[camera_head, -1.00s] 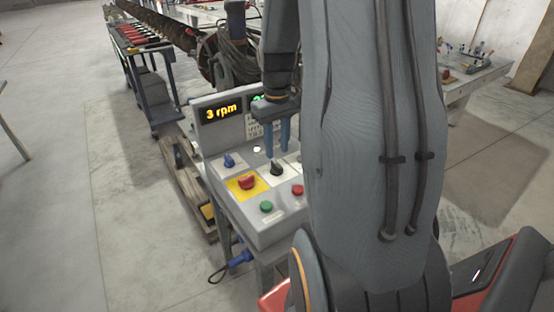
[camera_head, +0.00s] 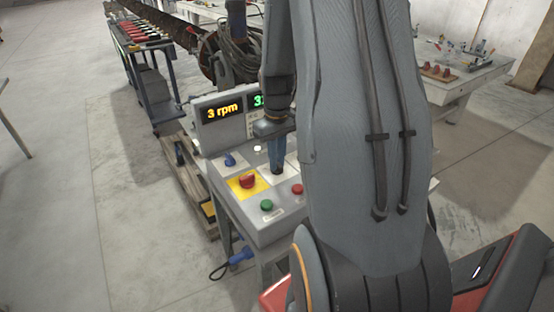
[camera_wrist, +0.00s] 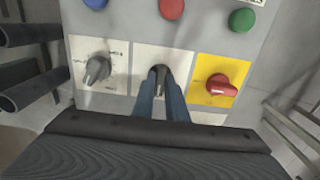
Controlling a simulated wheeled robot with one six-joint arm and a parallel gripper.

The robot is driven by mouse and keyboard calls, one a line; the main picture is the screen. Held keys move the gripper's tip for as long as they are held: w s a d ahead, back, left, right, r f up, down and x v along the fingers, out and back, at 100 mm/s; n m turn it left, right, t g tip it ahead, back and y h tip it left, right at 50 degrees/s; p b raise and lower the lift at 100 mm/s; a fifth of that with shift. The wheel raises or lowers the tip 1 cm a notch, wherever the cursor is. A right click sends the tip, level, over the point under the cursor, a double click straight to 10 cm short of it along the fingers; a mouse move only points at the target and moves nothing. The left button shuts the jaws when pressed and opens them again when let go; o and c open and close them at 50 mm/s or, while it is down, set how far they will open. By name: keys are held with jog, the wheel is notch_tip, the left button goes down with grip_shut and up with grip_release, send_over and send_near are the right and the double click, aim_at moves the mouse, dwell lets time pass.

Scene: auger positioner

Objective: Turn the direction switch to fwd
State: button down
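The control panel (camera_head: 235,208) has a row of knobs. The direction switch looks to be the black knob on the middle white plate, but its label is too small to read. In the wrist view this black knob (camera_wrist: 161,74) sits between my fingertips, its long side along the fingers. My gripper (camera_head: 277,164) is down at the panel, one finger on each side of the knob (camera_wrist: 161,84). I cannot tell whether the fingers press on it. In the head view my fingers hide most of the knob.
A red knob on a yellow plate (camera_head: 247,181) is left of my gripper; a grey knob (camera_wrist: 97,69) is on its other side. Red (camera_head: 297,189) and green (camera_head: 266,205) buttons sit in front. Lit displays (camera_head: 222,112) stand behind, one reading 3 rpm.

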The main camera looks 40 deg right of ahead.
jog(key=shift+m, duration=0.3)
jog(key=m, duration=0.4)
jog(key=shift+p, duration=0.4)
jog(key=shift+m, duration=2.1)
jog(key=c, duration=1.8)
grip_release()
jog(key=shift+o, duration=0.2)
jog(key=shift+r+b, duration=0.75)
jog(key=shift+r, duration=3.2)
